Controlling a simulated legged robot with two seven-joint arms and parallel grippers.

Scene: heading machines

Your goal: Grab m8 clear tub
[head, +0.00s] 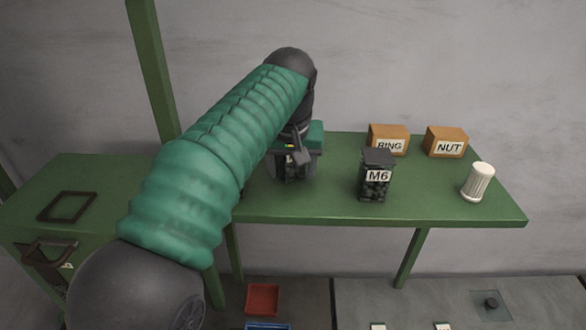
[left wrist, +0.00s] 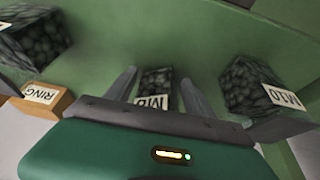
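In the left wrist view a clear tub of dark pieces (left wrist: 155,83) stands on the green table between my finger lines. Its white label is upside down and partly hidden, so I cannot read it surely; it stands between the M6 and M10 tubs. My left gripper (left wrist: 158,88) is open, one finger on each side of this tub in the picture, with gaps showing. In the head view my left gripper (head: 292,168) is low over the table, and my arm and hand hide most of the tub. My right gripper is not in view.
The M6 tub (head: 376,178) stands to the right. The M10 tub (left wrist: 255,86) is close on the other side. RING (head: 388,140) and NUT (head: 446,142) boxes stand behind. A white ribbed container (head: 478,182) is near the right end of the green table (head: 430,205).

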